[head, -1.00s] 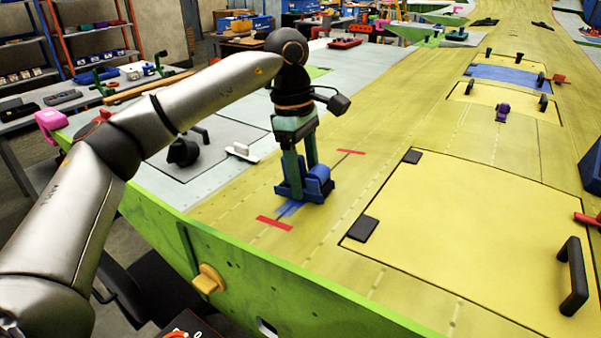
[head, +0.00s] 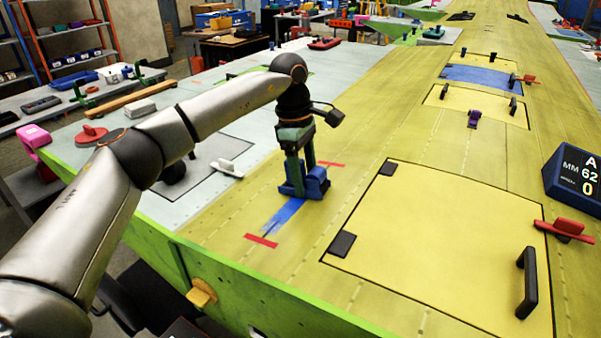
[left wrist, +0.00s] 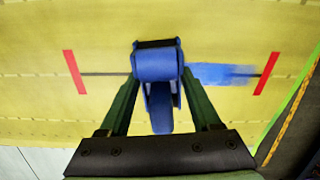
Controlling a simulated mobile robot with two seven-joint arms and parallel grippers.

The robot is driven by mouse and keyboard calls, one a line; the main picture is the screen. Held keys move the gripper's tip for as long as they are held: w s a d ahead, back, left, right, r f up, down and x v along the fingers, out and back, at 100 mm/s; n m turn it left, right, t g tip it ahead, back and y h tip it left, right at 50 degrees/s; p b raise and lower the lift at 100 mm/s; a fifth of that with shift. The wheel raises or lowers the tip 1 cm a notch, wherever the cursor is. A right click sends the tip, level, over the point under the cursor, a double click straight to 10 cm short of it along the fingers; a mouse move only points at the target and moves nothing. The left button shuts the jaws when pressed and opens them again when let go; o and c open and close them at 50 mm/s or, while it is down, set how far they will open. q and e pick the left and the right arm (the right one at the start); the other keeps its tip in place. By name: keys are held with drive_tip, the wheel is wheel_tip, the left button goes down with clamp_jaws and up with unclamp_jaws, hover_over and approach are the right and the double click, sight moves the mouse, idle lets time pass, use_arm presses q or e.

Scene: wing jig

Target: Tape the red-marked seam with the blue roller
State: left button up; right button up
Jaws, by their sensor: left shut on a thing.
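The blue roller (head: 304,183) stands on the yellow wing skin, and my left gripper (head: 302,172) is shut on it from above. In the left wrist view the roller (left wrist: 157,66) sits between the green fingers. The seam (left wrist: 107,74) is a dark line between two red marks. The near red mark (head: 261,241) is at the front; the far red mark (head: 331,164) is just beyond the roller. Blue tape (head: 283,215) lies on the seam from near the front mark up to the roller. The seam between roller and far mark (left wrist: 75,72) is bare. My right gripper is not in view.
A yellow panel (head: 440,250) with a black handle (head: 527,283) lies to the right, with a red clamp (head: 565,230) and a dark display box (head: 574,178). A white tool (head: 226,168) lies left of the roller. The green edge (head: 270,290) runs along the front.

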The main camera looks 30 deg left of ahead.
sight(295, 206)
use_arm(q)
drive_tip(key=shift+w+d+p, duration=0.15)
drive_tip(key=shift+w+p, duration=0.15)
drive_tip(key=shift+w, duration=1.45)
drive_tip(key=shift+s+f+b, duration=0.3)
drive_tip(key=shift+s+b, duration=0.4)
drive_tip(key=shift+s, duration=0.1)
drive_tip(key=shift+s+b, duration=0.4)
drive_tip(key=shift+s, duration=0.6)
drive_tip(key=shift+s+a+b, duration=0.2)
drive_tip(key=shift+s+b, duration=0.1)
drive_tip(key=shift+s, duration=0.2)
drive_tip(key=shift+s+a+r+b, duration=0.15)
drive_tip(key=shift+s+b, duration=0.5)
drive_tip(key=shift+s, duration=1.2)
drive_tip(key=shift+s+a+r+b, duration=0.15)
drive_tip(key=shift+s+b, duration=0.2)
drive_tip(key=shift+s, duration=0.75)
